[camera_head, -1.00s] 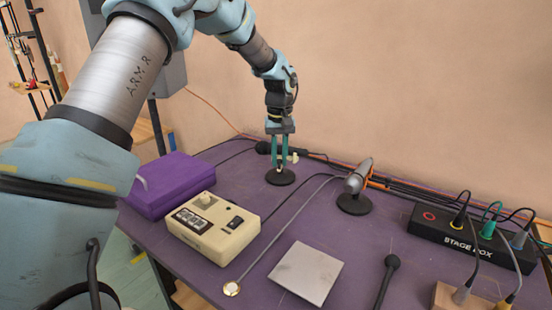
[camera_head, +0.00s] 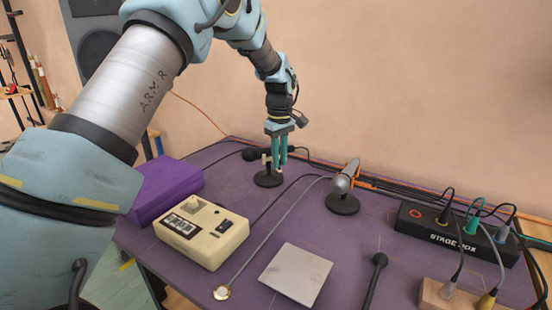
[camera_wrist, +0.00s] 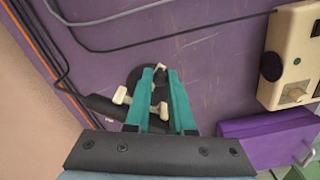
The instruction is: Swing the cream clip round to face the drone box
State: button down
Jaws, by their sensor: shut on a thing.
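The small cream clip (camera_head: 266,159) stands on a round black base (camera_head: 268,180) near the table's back edge. My gripper (camera_head: 279,172) reaches down with its teal fingers shut on the clip. A cream piece of it sticks out left of the fingers in the head view. In the wrist view, cream ends of the clip (camera_wrist: 121,95) show left of and between the fingers of my gripper (camera_wrist: 161,69); the gripped part is hidden. The cream box with a knob and switch, apparently the drone box (camera_head: 202,236), sits front left of the clip; it also shows in the wrist view (camera_wrist: 287,62).
A purple case (camera_head: 165,190) lies left of the cream box. A black microphone (camera_head: 252,154) lies close behind the clip. A silver microphone on a stand (camera_head: 343,186) is to the right. Cables run along the back. A grey plate (camera_head: 296,274) and stage box (camera_head: 456,237) lie further right.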

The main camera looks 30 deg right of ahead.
jog(key=shift+w+d+n+p, duration=0.3)
jog(key=shift+d+n+p, duration=0.2)
jog(key=shift+d+n, duration=0.6)
jog(key=shift+w+d+n+p, duration=0.3)
jog(key=shift+d+n+p, duration=0.25)
jog(key=shift+n, duration=1.1)
jog(key=shift+w+d+n+p, duration=0.3)
jog(key=shift+d+n+p, duration=0.2)
jog(key=shift+d+n, duration=0.6)
jog(key=shift+w+a+n, duration=0.1)
jog(key=shift+a+n, duration=0.05)
jog(key=shift+n, duration=0.3)
jog(key=c, duration=0.8)
grip_release()
jog(key=shift+o, duration=0.2)
jog(key=shift+r, duration=0.1)
notch_tip(320, 180, up, 11)
jog(key=b, duration=0.2)
jog(key=shift+f, duration=0.2)
